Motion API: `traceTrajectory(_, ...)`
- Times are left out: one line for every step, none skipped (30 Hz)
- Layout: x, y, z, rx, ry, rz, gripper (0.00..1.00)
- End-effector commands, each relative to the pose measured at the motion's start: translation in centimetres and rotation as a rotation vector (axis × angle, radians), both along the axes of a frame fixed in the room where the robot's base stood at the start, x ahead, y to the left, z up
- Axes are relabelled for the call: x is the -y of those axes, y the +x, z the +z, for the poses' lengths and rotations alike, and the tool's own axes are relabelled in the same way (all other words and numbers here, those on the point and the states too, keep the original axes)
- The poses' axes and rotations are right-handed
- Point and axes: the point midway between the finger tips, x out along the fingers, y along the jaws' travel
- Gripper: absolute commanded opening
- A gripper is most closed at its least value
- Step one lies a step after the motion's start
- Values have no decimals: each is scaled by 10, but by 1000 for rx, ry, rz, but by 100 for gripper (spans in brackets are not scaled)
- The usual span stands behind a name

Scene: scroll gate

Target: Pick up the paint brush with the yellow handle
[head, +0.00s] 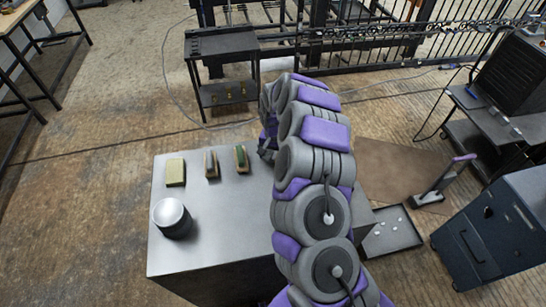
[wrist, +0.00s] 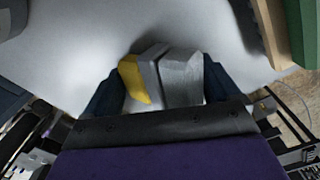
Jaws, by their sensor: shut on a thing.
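The yellow part (wrist: 132,80) of the paint brush shows between the dark fingers of my gripper (wrist: 162,78) in the wrist view. Grey, angular surfaces sit beside the yellow; I cannot tell which belong to the brush. My gripper is shut on it, above or at the pale metal tabletop. In the head view my gripper (head: 267,146) is at the far right part of the table and mostly covered by my arm. The brush cannot be made out there.
The metal table (head: 215,210) carries a yellowish block (head: 175,172), a grey-topped piece (head: 211,164), a green-topped piece (head: 241,158) and a dark round can (head: 173,219). A dark cart (head: 224,45) stands behind. A dark cabinet (head: 490,230) stands at right. The table's front middle is clear.

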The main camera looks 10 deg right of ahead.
Motion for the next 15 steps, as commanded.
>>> traceTrajectory(0,0,0,1,0,0,53)
traceTrajectory(0,0,1,1,0,0,53)
traceTrajectory(-1,0,2,0,-1,0,53)
traceTrajectory(-1,0,3,1,-2,0,53)
traceTrajectory(-2,0,5,1,-2,0,53)
traceTrajectory(-2,0,8,1,-2,-1,53)
traceTrajectory(-1,0,11,1,-2,-1,53)
traceTrajectory(-1,1,14,2,-2,-1,53)
traceTrajectory(-1,0,20,2,-2,-1,53)
traceTrajectory(-1,1,24,3,-1,-2,53)
traceTrajectory(-1,0,30,2,-2,-1,53)
traceTrajectory(-1,1,37,4,-2,-1,53)
traceTrajectory(-1,1,43,4,-2,0,53)
traceTrajectory(-2,1,49,4,-2,0,53)
traceTrajectory(-1,1,57,4,-2,-1,53)
